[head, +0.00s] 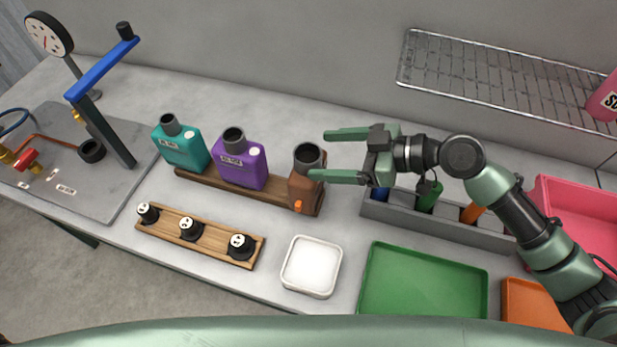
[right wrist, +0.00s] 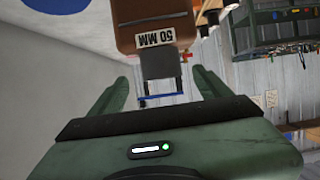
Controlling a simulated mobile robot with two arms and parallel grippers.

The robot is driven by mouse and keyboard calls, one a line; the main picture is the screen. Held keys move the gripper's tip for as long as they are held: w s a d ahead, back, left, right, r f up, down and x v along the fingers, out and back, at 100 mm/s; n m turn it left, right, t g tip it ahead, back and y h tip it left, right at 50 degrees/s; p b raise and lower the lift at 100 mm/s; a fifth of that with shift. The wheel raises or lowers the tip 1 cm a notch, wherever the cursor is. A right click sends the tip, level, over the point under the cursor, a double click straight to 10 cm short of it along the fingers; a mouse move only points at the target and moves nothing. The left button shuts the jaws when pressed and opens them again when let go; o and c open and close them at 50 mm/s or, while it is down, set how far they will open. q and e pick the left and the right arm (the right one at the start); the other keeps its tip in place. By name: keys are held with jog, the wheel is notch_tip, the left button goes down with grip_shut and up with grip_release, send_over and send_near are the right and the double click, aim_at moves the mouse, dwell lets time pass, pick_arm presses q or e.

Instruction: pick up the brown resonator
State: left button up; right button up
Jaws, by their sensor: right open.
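The brown resonator (head: 304,187) stands at the right end of a wooden rack, with a dark round neck on top and an orange plug low on its front. In the right wrist view its brown body (right wrist: 152,38) bears a "50 MM" label, and its dark neck appears between my fingertips. My right gripper (head: 322,155) is open and empty, coming from the right at about neck height. Its near finger overlaps the resonator's upper right in the head view. Gaps show beside the neck in the wrist view; I see no contact. My left gripper is not in view.
Purple (head: 240,163) and teal (head: 181,146) canisters share the rack (head: 210,184). A grey divided bin (head: 447,225) stands under my right arm. A white dish (head: 312,266), a green tray (head: 374,283) and a wooden strip with black knobs (head: 215,246) lie in front.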

aim_at(296, 155)
jog(key=shift+w+a+f, duration=0.2)
jog(key=shift+w, duration=0.1)
jog(key=p+x, duration=0.1)
jog(key=x, duration=0.1)
jog(key=p+x, duration=0.3)
jog(key=x, duration=0.2)
jog(key=shift+s+a+r, duration=0.1)
jog(key=shift+s, duration=0.2)
jog(key=shift+a+f, duration=0.15)
jog(key=shift+f, duration=0.05)
grip_shut()
jog(key=shift+r, duration=0.15)
